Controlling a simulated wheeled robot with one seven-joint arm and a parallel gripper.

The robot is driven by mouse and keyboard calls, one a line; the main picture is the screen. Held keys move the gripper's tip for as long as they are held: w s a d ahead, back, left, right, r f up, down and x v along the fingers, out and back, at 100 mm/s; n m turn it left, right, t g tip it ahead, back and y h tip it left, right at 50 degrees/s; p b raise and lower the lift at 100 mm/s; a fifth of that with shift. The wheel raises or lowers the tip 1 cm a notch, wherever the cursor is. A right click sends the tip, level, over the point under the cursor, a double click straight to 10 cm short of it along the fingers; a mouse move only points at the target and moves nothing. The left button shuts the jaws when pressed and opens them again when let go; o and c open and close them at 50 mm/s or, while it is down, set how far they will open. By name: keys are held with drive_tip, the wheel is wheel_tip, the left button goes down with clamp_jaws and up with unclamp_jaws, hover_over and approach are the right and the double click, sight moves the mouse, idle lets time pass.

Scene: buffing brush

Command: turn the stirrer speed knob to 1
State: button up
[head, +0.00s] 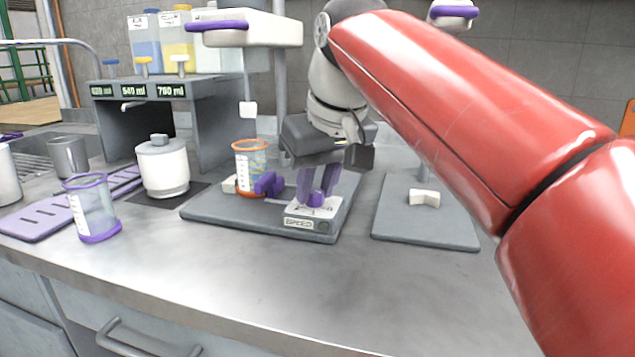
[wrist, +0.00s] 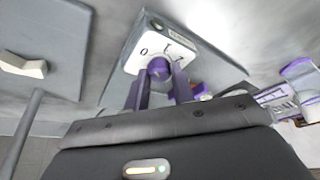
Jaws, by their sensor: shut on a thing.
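The stirrer (head: 262,214) is a dark grey base plate on the counter with a white panel marked SPEED (head: 299,223) at its front right. The purple speed knob (wrist: 159,68) sits on this panel, with a 0 and other marks around it in the wrist view. My gripper (head: 317,196) points down over the panel, its two purple fingers shut on the knob from either side. It also shows in the wrist view (wrist: 160,85). The knob's exact pointer direction is partly hidden by the fingers.
A beaker with an orange rim (head: 250,168) stands on the stirrer plate, left of the knob. A second grey plate (head: 425,225) with a white block lies to the right. A purple-rimmed beaker (head: 92,208) and a white pot (head: 162,167) stand left. The front counter is clear.

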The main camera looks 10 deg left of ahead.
drive_tip(key=m, duration=0.2)
drive_tip(key=m+t+h, duration=0.1)
drive_tip(key=m, duration=0.1)
drive_tip(key=shift+s+a+m, duration=0.1)
drive_tip(key=shift+a+m, duration=0.05)
drive_tip(key=shift+m, duration=0.15)
drive_tip(key=shift+a+m+h, duration=0.1)
drive_tip(key=shift+m+h, duration=1)
drive_tip(key=shift+m, duration=1.1)
drive_tip(key=o, duration=1)
drive_tip(key=v, duration=0.7)
drive_tip(key=shift+a, duration=0.15)
drive_tip(key=shift+s+r, duration=0.2)
drive_tip(key=shift+r, duration=0.2)
